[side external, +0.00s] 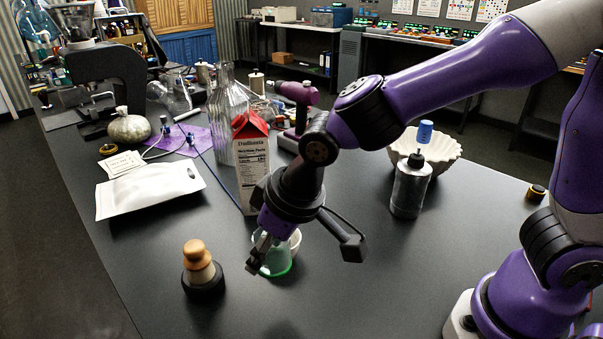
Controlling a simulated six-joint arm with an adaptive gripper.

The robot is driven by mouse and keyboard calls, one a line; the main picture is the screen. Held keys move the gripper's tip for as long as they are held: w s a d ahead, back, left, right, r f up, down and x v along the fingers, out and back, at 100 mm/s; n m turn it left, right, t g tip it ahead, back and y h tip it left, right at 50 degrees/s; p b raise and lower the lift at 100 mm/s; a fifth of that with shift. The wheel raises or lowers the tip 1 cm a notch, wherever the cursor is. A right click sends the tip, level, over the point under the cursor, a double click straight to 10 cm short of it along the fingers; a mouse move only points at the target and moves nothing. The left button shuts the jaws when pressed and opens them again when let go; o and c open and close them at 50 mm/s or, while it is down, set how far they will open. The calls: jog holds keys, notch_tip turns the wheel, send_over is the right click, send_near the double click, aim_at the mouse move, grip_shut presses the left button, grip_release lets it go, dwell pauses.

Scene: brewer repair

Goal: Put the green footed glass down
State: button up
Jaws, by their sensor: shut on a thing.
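The green footed glass (277,262) is a clear glass with a green rim or foot at its lower end. It is between the fingers of my gripper (262,256), which is shut on it at the front middle of the dark table. The arm comes down from the upper right, and the gripper hides part of the glass. I cannot tell whether the bottom of the glass touches the table.
A wooden-topped tamper (199,266) stands left of the gripper. A red and white carton (251,160) and a ribbed glass vessel (224,110) stand behind. A white pouch (151,191) lies left. A dark bottle (410,187) and fluted white bowl (437,147) stand right. The front right table (370,290) is clear.

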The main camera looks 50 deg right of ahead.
aim_at(265, 322)
jog(key=shift+n, duration=0.5)
jog(key=s+a+f, duration=0.1)
jog(key=f, duration=0.2)
jog(key=s+a+f, duration=0.1)
jog(key=f, duration=0.1)
jog(key=s+a+f, duration=0.1)
jog(key=f, duration=0.2)
jog(key=shift+s+f, duration=0.3)
jog(key=shift+f, duration=0.05)
jog(key=shift+f, duration=0.15)
jog(key=o, duration=1.2)
jog(key=v, duration=1.2)
jog(key=d+r+m, duration=0.1)
jog(key=d+r, duration=0.1)
jog(key=d, duration=0.4)
jog(key=s+d+r+m+h, duration=0.1)
jog(key=d+m, duration=0.1)
jog(key=d, duration=0.4)
jog(key=d+r+m+t, duration=0.1)
jog(key=d+r, duration=0.1)
jog(key=d, duration=0.4)
jog(key=shift+s+r+m, duration=0.2)
jog(key=shift+r+m, duration=0.1)
jog(key=shift+r, duration=0.1)
